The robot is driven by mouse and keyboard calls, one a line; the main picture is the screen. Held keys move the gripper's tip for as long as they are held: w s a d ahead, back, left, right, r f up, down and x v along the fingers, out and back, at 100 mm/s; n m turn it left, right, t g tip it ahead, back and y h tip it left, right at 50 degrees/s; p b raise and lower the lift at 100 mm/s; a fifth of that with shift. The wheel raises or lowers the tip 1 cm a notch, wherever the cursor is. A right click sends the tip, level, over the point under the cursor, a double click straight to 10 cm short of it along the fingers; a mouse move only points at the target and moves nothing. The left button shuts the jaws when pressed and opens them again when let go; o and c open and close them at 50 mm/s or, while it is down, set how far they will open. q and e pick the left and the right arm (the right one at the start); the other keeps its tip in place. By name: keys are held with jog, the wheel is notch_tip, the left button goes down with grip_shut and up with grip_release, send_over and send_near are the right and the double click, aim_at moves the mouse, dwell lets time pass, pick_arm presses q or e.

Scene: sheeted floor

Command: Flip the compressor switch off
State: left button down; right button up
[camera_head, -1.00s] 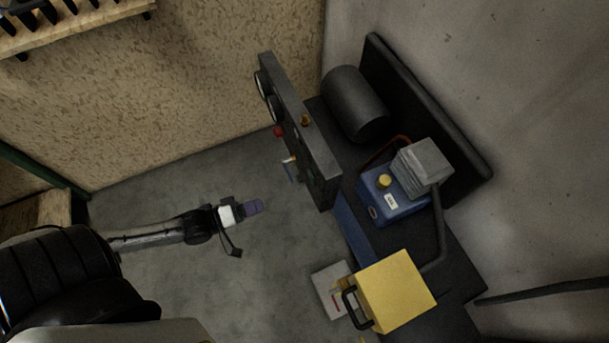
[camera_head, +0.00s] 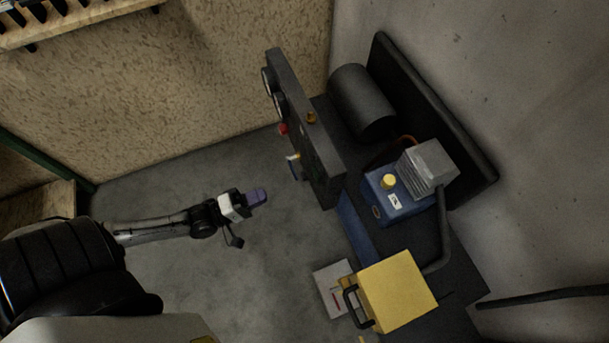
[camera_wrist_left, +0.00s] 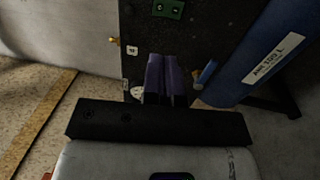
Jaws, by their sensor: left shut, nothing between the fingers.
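The compressor stands at the right in the head view, with a dark upright panel (camera_head: 318,150) on its near side. Gauges, a red knob (camera_head: 283,129) and a small white-and-blue part (camera_head: 294,160) are on the panel's left face. I cannot tell which part is the switch. My left gripper (camera_head: 258,196) is left of the panel, pointing at it with a gap between. In the left wrist view its purple fingers (camera_wrist_left: 165,80) are together and empty, in front of the panel (camera_wrist_left: 200,30). A green part (camera_wrist_left: 168,9) and a blue lever-like part (camera_wrist_left: 206,74) show there. My right gripper is not in view.
A blue labelled cylinder (camera_wrist_left: 262,58) lies right of my fingers in the left wrist view. The grey floor (camera_head: 180,180) left of the panel is clear.

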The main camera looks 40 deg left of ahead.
aim_at(315, 175)
pick_arm(q)
jog(key=b+x, duration=0.3)
jog(key=x, duration=1)
jog(key=shift+w, duration=0.15)
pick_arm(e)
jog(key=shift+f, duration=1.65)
